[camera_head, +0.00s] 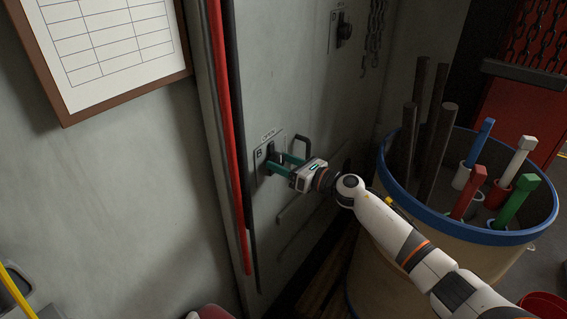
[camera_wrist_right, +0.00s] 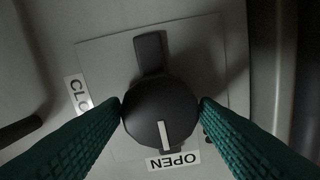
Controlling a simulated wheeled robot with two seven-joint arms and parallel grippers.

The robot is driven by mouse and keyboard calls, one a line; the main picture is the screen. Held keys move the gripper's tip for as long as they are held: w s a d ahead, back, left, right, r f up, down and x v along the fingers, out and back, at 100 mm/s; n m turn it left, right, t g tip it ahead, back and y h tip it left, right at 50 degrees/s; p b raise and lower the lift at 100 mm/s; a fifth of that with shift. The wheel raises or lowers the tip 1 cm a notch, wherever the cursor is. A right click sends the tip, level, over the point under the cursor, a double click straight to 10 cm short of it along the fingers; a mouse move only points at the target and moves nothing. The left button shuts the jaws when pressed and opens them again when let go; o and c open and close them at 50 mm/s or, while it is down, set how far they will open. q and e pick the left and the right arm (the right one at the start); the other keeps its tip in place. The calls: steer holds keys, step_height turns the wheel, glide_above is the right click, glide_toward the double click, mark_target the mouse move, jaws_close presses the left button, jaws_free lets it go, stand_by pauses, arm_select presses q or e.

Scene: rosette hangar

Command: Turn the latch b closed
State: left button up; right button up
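Latch b (camera_head: 270,149) is a dark knob on a small plate marked B and OPEN, on the grey wall panel. In the right wrist view its round knob (camera_wrist_right: 160,112) fills the middle, with a dark bar sticking out above it. The knob's white mark points at the OPEN label (camera_wrist_right: 173,160); a partly hidden label starting "CLO" (camera_wrist_right: 78,92) is at the left. My right gripper (camera_head: 280,164) has its green fingers on both sides of the knob, and the fingertips (camera_wrist_right: 161,104) appear to touch its edges. My left gripper is out of view.
A second dark latch (camera_head: 344,32) sits higher on the panel, beside hanging chains (camera_head: 374,35). A blue-rimmed barrel (camera_head: 430,215) with rods and coloured bars stands right. Red and black pipes (camera_head: 226,120) run left.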

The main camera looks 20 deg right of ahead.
steer(key=c, duration=0.6)
steer(key=shift+m, duration=0.3)
steer(key=m+p, duration=0.1)
steer(key=m, duration=0.2)
steer(key=shift+d, duration=0.1)
steer(key=m+p, duration=0.1)
steer(key=m, duration=0.3)
steer(key=m+p, duration=0.1)
steer(key=m, duration=0.4)
steer(key=shift+m+p, duration=0.3)
steer(key=shift+p, duration=0.1)
steer(key=m+p, duration=0.1)
steer(key=m, duration=0.3)
steer(key=shift+f+m, duration=0.15)
steer(key=shift+m, duration=0.15)
steer(key=shift+m, duration=0.3)
